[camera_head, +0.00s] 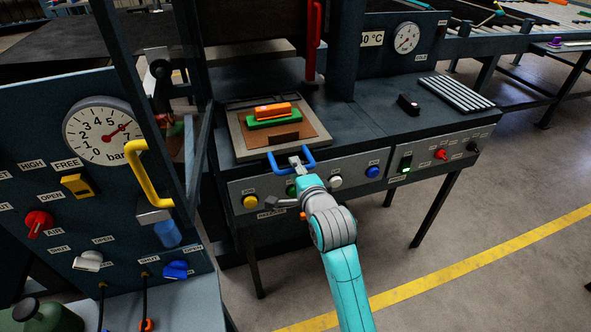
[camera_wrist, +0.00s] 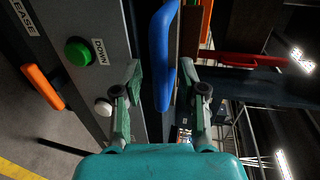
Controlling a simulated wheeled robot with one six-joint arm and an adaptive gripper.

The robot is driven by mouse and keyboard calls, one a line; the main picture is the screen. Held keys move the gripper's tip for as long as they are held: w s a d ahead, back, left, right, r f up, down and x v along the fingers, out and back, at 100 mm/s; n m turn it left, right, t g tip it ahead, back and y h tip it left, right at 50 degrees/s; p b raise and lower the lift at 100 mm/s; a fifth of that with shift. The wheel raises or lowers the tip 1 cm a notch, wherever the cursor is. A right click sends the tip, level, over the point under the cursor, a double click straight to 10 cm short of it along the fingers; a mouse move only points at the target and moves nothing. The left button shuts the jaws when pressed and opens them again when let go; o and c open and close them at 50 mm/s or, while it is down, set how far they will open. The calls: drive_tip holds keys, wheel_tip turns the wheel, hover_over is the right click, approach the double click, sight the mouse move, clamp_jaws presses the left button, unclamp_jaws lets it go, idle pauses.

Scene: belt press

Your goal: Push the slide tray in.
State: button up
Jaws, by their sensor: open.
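The slide tray (camera_head: 237,139) is a grey metal frame with a brown plate on it, lying on the dark press bench. A green piece (camera_head: 273,121) and an orange piece (camera_head: 272,110) are stacked on it. Its blue handle (camera_head: 273,161) is at the front, over the bench's front edge. My gripper (camera_head: 296,161) is at the handle. In the wrist view my gripper (camera_wrist: 161,68) is open, one finger to each side of the blue handle (camera_wrist: 161,60). I cannot tell whether the fingers touch it. My gripper hides the handle's middle in the head view.
Below the handle is a panel with yellow (camera_head: 250,201), green (camera_wrist: 78,52), white (camera_head: 335,182) and blue (camera_head: 373,172) buttons. A red bar (camera_head: 314,40) stands upright behind the tray. A gauge panel with a yellow handle (camera_head: 147,172) is at the left. The right bench top is partly clear.

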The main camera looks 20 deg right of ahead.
drive_tip(key=shift+w+f, duration=0.1)
drive_tip(key=shift+w, duration=0.35)
clamp_jaws()
